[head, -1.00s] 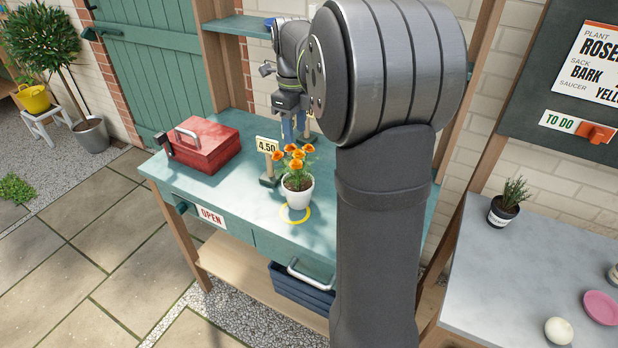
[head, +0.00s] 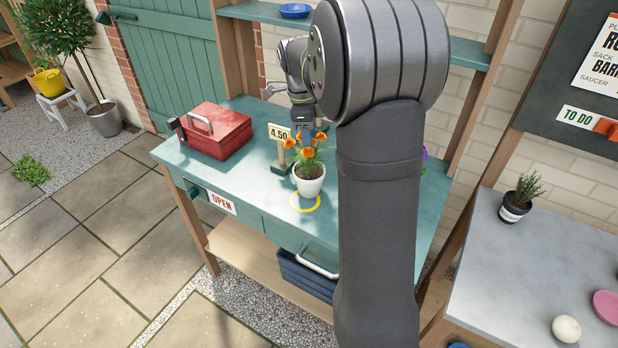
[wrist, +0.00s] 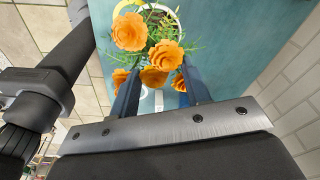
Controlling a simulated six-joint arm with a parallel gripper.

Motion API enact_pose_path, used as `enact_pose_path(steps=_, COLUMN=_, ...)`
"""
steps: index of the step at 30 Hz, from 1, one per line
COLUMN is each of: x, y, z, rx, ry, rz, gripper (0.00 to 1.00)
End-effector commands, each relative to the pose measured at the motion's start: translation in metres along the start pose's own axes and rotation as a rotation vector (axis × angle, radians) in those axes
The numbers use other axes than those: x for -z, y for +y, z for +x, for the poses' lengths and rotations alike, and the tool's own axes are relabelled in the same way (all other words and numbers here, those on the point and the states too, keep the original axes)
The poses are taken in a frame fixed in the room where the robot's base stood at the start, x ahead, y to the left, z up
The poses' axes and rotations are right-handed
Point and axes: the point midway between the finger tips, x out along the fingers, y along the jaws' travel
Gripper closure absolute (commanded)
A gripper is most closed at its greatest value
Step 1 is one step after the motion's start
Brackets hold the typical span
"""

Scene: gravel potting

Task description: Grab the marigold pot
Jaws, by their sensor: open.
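The marigold pot (head: 309,186) is white and holds orange flowers on green stems. It stands upright on the green bench (head: 258,217), just behind a yellow ring (head: 304,209). In the wrist view the orange blooms (wrist: 131,32) fill the top middle, and part of the pale pot rim (wrist: 165,10) shows behind them. My gripper (wrist: 160,90) is open, with its blue fingers apart on either side of the lower blooms. I cannot tell whether the fingers touch the plant.
A red toolbox (head: 217,131) sits on the bench to the left. A 4.50 price sign (head: 279,132) stands close beside the marigold's left. A grey side table (head: 560,262) at right bears a dark plant pot (head: 515,207). The bench's front left is clear.

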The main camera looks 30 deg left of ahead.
Motion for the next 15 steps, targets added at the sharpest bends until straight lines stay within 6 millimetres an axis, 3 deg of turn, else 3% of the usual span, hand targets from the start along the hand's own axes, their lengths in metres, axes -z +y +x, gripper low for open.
enact_pose_path(steps=7, x=-0.001, y=0.002, z=0.018, rx=-0.001, ry=0.000, rz=0.000, gripper=0.57)
enact_pose_path(steps=15, x=-0.005, y=0.007, z=0.056, rx=-0.001, ry=0.000, rz=0.000, gripper=0.57)
